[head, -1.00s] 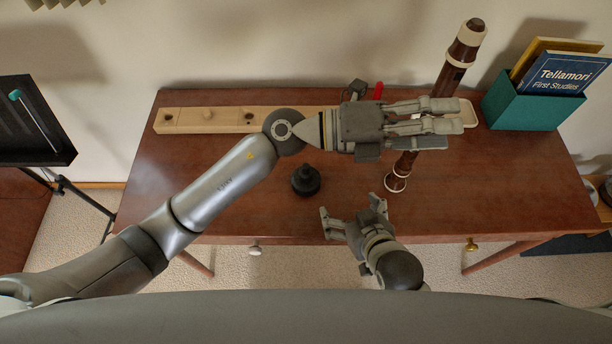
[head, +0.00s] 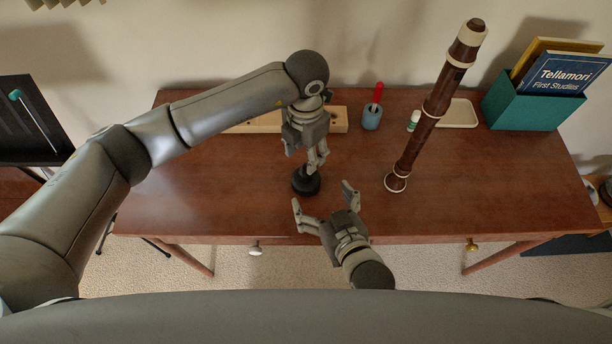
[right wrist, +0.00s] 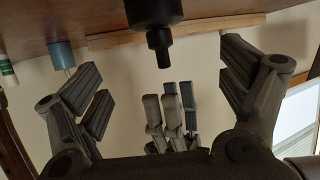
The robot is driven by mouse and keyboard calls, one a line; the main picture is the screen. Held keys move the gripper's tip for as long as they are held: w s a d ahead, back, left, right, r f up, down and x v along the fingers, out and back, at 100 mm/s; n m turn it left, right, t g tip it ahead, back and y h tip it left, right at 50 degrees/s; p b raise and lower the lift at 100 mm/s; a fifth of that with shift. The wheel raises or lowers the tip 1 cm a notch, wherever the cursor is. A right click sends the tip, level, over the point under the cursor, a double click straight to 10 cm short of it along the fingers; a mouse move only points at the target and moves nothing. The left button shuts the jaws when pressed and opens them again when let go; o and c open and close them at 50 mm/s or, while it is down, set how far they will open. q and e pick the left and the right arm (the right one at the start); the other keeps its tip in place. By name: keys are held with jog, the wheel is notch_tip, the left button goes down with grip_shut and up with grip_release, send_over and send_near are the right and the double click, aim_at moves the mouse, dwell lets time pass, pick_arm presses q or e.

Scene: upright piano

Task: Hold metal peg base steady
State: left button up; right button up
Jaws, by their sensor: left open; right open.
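The black peg base (head: 306,185) stands on the brown desk, left of the upright recorder. In the right wrist view, which looks upside down, the base (right wrist: 150,14) shows a narrow peg (right wrist: 162,50) on its end. My left gripper (head: 316,166) points down just above the base and partly covers it; its fingers (right wrist: 172,115) show beyond the peg tip in the right wrist view. My right gripper (head: 322,198) is open at the desk's front side, its fingers spread toward the base. The base appears between those fingers but apart from them.
A brown recorder (head: 436,103) stands tilted on the right. Behind are a wooden strip (head: 253,123), a blue cup (head: 371,119) with a red-handled tool, a small white bottle (head: 413,121), a pale tray (head: 459,112) and a teal book box (head: 535,107). The desk's right front is clear.

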aim_at(309, 179)
jog(key=x, duration=1)
jog(key=shift+w+a+f, duration=0.15)
jog(key=shift+w, duration=0.2)
jog(key=shift+c, duration=0.2)
